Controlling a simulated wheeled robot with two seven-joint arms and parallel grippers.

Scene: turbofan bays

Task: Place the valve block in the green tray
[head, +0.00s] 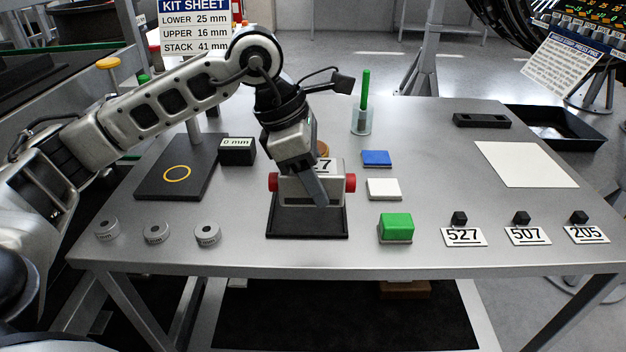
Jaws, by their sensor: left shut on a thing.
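The valve block (291,190) is a grey block with a red cap on each side and a white label, partly covered, showing "27". It is on or just above a black base (307,224) at the middle of the table; I cannot tell if they touch. My left gripper (314,187) comes down over it from above and is shut on it. The gripper hides part of its front and top. A green box-shaped piece (396,227) stands to the right of the base; I cannot make out an open green tray. My right gripper is out of view.
Blue (376,158) and white (384,189) pads lie right of the block. Number cards (463,237) with small black cubes line the right front. A green pen stands in a clear cup (362,122). Grey rings (156,233) and a black plate (150,181) are at left.

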